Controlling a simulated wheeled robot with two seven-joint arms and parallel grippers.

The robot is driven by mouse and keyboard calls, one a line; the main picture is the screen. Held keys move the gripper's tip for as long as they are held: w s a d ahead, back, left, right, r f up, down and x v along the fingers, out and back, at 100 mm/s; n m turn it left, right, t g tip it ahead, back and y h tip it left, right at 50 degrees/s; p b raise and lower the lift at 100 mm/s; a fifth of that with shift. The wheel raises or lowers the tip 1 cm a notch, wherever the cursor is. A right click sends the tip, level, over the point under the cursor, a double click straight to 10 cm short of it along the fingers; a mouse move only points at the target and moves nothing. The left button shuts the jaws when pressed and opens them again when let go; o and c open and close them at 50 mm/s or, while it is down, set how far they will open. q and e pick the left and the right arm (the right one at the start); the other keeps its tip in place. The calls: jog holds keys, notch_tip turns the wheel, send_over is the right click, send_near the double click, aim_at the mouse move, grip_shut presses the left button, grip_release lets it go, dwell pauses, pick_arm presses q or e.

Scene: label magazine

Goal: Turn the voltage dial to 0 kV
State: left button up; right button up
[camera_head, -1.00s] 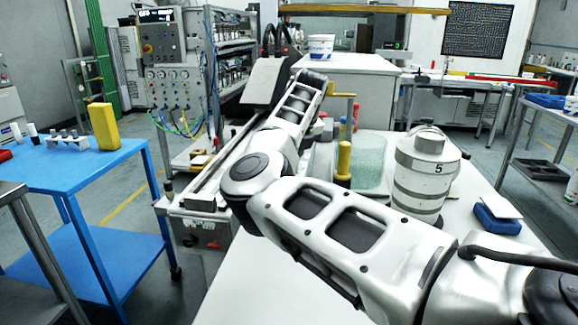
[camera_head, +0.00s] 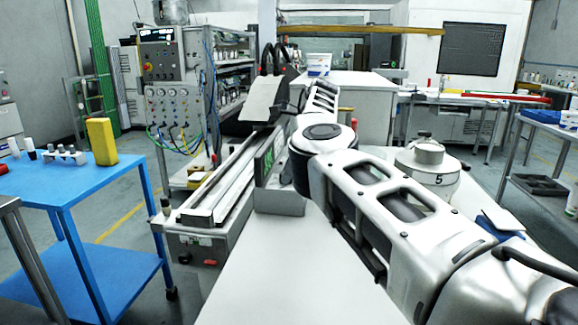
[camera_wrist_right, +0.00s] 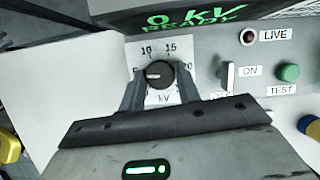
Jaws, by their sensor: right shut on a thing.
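The voltage dial (camera_wrist_right: 162,75) is a round black knob on a white scale plate in the right wrist view. Its white mark points left, toward the low end of the scale; part of the scale is hidden by a finger. My right gripper (camera_wrist_right: 160,82) is shut on the dial, with one finger on each side. The display (camera_wrist_right: 195,19) above it reads "0 kV READY" in green. In the head view the display (camera_head: 266,163) shows at the edge of my right arm, which hides the dial and gripper. My left gripper is not in view.
Right of the dial are a toggle switch (camera_wrist_right: 228,76) marked ON, a green TEST button (camera_wrist_right: 288,72) and a dark LIVE lamp (camera_wrist_right: 249,36). A metal canister (camera_head: 428,163) marked 5 stands right of my arm. A blue table (camera_head: 62,188) stands at left.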

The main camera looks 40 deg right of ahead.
pick_arm(q)
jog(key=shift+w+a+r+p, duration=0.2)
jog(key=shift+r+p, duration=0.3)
jog(key=shift+p, duration=0.6)
pick_arm(e)
jog(key=shift+d+r+n+g+y, duration=0.15)
jog(key=shift+n+g+y, duration=0.2)
jog(key=shift+n, duration=0.75)
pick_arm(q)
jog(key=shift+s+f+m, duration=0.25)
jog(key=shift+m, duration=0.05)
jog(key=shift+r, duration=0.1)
pick_arm(e)
jog(key=o, duration=1)
jog(key=shift+c, duration=0.2)
